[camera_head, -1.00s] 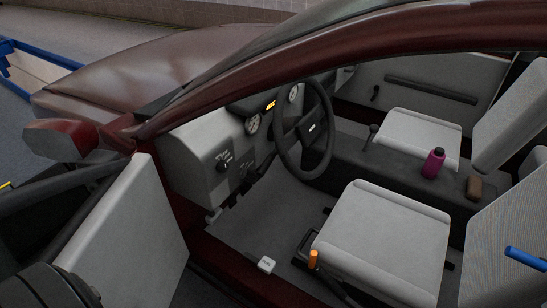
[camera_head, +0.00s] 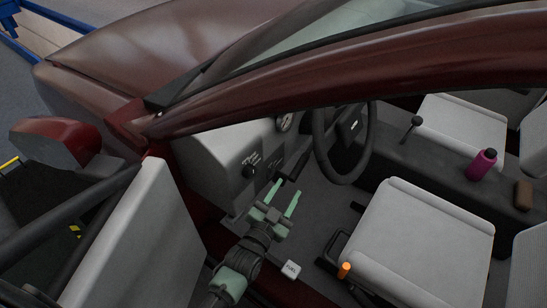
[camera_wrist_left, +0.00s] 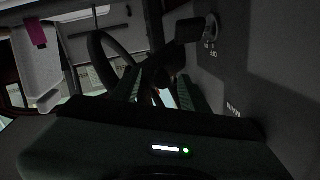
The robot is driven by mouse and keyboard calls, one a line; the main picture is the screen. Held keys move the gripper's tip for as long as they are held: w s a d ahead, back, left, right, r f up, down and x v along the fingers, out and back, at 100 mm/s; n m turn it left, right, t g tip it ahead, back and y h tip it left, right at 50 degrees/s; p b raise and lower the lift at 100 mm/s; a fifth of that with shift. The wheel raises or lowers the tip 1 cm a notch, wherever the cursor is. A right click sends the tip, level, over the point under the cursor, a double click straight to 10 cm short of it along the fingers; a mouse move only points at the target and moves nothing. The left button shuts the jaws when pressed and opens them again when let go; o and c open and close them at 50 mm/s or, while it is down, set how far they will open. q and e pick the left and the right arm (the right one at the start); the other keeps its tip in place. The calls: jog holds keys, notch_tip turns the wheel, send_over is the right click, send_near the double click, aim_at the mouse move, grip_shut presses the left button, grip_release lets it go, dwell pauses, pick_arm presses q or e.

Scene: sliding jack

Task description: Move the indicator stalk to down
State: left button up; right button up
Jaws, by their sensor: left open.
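A dark stalk-like piece (camera_head: 296,166), apparently the indicator stalk, sticks out left of the steering wheel (camera_head: 322,150) in the head view. Its exact position is hard to read against the dark dash. My left gripper (camera_head: 288,187) has pale green fingers, open and empty, reaching through the door opening below and just in front of that piece. In the left wrist view the gripper (camera_wrist_left: 163,88) points toward the dark area by the wheel (camera_wrist_left: 97,45); the stalk cannot be made out clearly there. My right gripper is not in view.
A dash knob (camera_head: 249,171) with printed labels sits left of the fingers; it shows close in the wrist view (camera_wrist_left: 190,30). The open door (camera_head: 140,235) and windscreen pillar (camera_head: 330,85) bound the opening. The driver's seat (camera_head: 425,235) and orange-topped lever (camera_head: 344,270) are to the right.

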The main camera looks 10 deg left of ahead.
aim_at(297, 170)
pick_arm(q)
jog(key=shift+w+d+r+t, duration=0.15)
jog(key=shift+w+r, duration=0.3)
jog(key=shift+w, duration=0.15)
jog(key=shift+w+d+r+t, duration=0.15)
jog(key=shift+w+r, duration=0.3)
jog(key=shift+w, duration=0.1)
jog(key=x, duration=0.4)
jog(key=shift+w+f, duration=0.15)
jog(key=shift+w, duration=0.25)
jog(key=shift+w+d, duration=0.15)
jog(key=shift+w, duration=0.15)
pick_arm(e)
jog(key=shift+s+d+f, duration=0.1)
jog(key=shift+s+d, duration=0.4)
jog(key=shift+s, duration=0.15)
pick_arm(q)
jog(key=shift+c, duration=1.3)
jog(key=c, duration=0.5)
grip_shut()
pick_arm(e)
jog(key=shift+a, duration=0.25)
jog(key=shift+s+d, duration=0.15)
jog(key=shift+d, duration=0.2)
